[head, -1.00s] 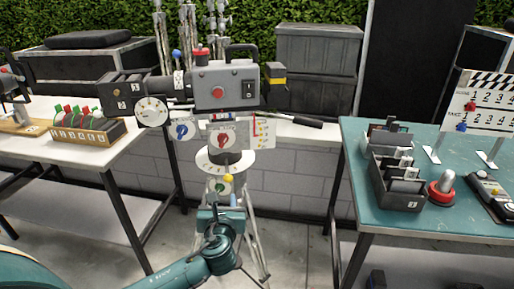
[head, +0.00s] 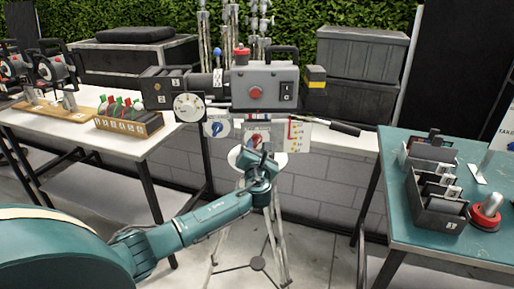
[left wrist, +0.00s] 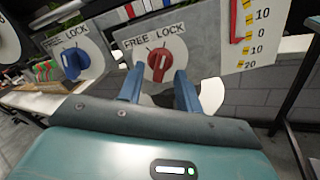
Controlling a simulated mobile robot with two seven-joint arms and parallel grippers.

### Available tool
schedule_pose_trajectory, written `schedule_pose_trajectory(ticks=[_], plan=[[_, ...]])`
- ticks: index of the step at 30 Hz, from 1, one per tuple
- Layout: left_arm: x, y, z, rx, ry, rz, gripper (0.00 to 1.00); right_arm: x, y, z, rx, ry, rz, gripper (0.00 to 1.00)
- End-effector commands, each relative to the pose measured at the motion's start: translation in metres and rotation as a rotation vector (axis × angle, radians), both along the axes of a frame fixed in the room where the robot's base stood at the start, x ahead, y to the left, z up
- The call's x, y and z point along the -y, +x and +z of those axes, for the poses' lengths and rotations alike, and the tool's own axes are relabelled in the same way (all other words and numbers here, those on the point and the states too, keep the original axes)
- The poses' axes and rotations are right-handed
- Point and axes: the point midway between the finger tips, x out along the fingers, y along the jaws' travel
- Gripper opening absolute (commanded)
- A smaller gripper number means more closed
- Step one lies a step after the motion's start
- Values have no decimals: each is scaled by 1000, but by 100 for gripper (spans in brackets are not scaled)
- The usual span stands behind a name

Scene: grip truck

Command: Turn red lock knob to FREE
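The red lock knob (left wrist: 159,64) sits on a white dial plate marked FREE on the left and LOCK on the right. Its exact pointing is hard to tell. It also shows in the head view (head: 257,139), on the camera rig above the tripod. My left gripper (left wrist: 159,74) is open, with its blue fingers on either side of the lower part of the red knob; contact cannot be told. In the head view my left gripper (head: 259,158) is just below the knob and partly covers its plate. My right gripper is not in view.
A blue knob (left wrist: 74,63) on a similar FREE/LOCK plate is to the left. A scale plate (left wrist: 252,30) is to the right. The grey camera box (head: 265,88) is above, and its handle bar (head: 335,127) sticks out right. A teal table (head: 395,200) stands at right.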

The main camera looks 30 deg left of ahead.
Motion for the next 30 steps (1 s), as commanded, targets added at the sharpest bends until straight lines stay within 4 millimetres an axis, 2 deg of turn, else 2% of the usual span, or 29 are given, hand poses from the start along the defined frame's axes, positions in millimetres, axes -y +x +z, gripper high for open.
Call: schedule_pose_trajectory(ticks=[4,14,26,30], plan=[[-6,9,0,0,0,0,35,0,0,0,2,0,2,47],[-7,11,0,0,-1,-1,35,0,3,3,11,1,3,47],[-7,11,0,0,-1,-1,2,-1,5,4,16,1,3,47],[-7,11,0,0,0,-1,0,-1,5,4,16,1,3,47]])
